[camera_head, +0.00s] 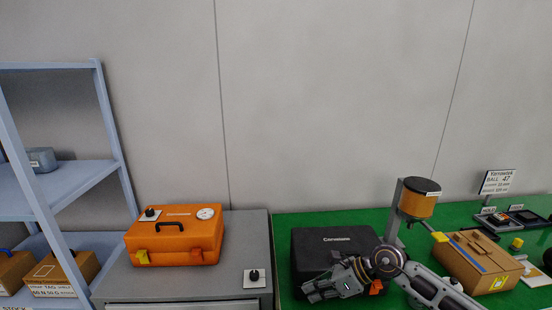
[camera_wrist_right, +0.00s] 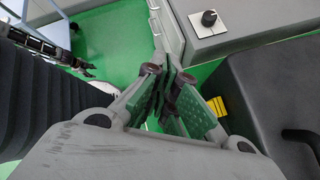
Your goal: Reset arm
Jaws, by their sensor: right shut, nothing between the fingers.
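My right gripper (camera_head: 312,290) is in front of the black case (camera_head: 322,248) at the green table's left end. It is shut and empty. In the right wrist view its fingers (camera_wrist_right: 178,112) are together, pointing toward the gap between the grey cabinet and the black case. My right arm comes in from the lower right. A dark arm part with small finger-like tips (camera_wrist_right: 82,66), probably my left gripper, shows at the left of the right wrist view; its jaw state is unclear. My left arm does not show in the head view.
An orange case (camera_head: 175,240) and a small knob plate (camera_head: 254,278) are on the grey cabinet (camera_head: 240,235). A cylinder stand (camera_head: 418,200) and cardboard box (camera_head: 478,262) stand on the green table (camera_head: 290,222). A blue shelf (camera_head: 112,140) is at left.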

